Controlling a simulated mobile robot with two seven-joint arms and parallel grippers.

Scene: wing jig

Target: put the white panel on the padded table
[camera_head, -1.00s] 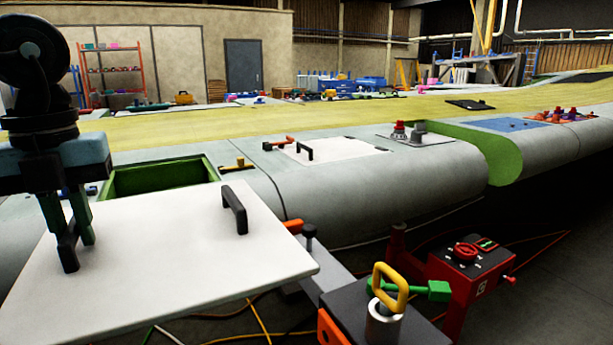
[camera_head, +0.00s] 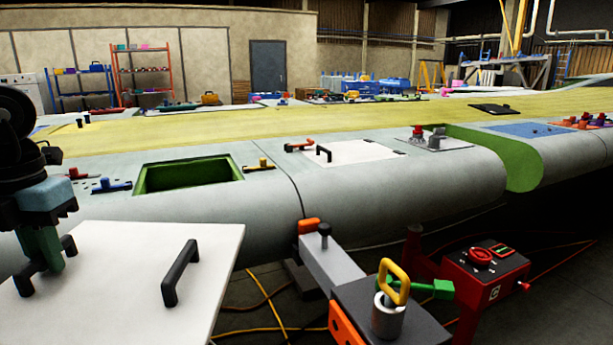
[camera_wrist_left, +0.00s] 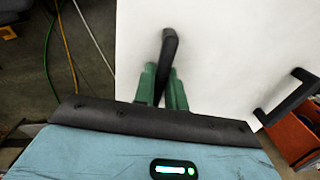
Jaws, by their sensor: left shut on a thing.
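The white panel (camera_head: 130,275) is a flat board with two black handles, at the lower left of the head view. It also shows in the left wrist view (camera_wrist_left: 215,40). My left gripper (camera_head: 42,262) is shut on the panel's left black handle, and its green fingers (camera_wrist_left: 162,88) close around that handle in the wrist view. The other black handle (camera_head: 180,272) is free. The panel is held in front of the wing, apart from the green-lined opening (camera_head: 190,174). I cannot make out the padded table in these frames. My right gripper is not in view.
The grey wing with its yellow top (camera_head: 290,128) runs across the view. A jig arm carries a dark block with a yellow-handled pin (camera_head: 394,283). A red control box (camera_head: 487,272) stands to the right. Cables lie on the dark floor.

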